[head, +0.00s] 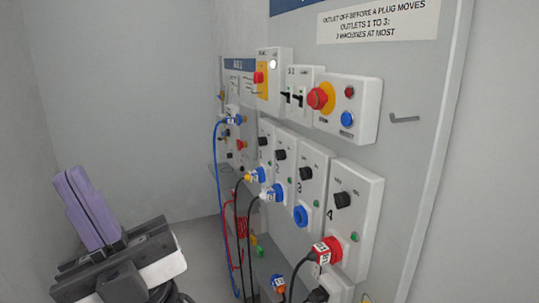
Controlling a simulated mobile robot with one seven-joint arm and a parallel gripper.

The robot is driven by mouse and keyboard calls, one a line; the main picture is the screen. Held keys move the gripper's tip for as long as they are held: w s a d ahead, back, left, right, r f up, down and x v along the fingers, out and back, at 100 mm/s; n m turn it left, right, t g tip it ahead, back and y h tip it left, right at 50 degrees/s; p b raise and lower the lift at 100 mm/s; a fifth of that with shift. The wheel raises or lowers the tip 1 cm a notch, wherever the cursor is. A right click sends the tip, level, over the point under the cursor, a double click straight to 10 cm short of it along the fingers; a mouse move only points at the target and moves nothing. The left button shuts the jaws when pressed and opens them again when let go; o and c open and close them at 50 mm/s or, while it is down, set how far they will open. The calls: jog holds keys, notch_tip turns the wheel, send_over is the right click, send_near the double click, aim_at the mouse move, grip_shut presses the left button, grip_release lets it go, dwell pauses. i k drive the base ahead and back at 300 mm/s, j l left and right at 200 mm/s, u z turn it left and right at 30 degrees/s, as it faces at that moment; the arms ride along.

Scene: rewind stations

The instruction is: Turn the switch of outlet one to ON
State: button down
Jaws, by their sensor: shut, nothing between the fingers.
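Outlet one (265,160) is the leftmost of the row of numbered white outlet boxes on the grey panel. Its black rotary switch (264,141) is near the top of the box. The switch's pointer and markings are too small to read. A blue plug (257,174) with a yellow tag sits in its socket, and a dark cable hangs from it. My gripper (73,172), with purple fingers, is at the lower left, well apart from the panel. Its fingers are together and hold nothing.
Outlets two (283,165), three (313,190) and four (357,220) stand to the right; three's socket is empty, the others hold plugs. Above is a red stop button (319,98). Cables hang below. Open room lies between my gripper and the panel.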

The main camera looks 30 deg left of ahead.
aim_at(262, 140)
jog(key=i+j, duration=0.2)
jog(key=j, duration=0.2)
jog(key=i+j, duration=0.2)
jog(key=j, duration=0.15)
jog(key=i+j, duration=0.2)
jog(key=j, duration=0.2)
jog(key=i+j, duration=0.2)
jog(key=j, duration=0.15)
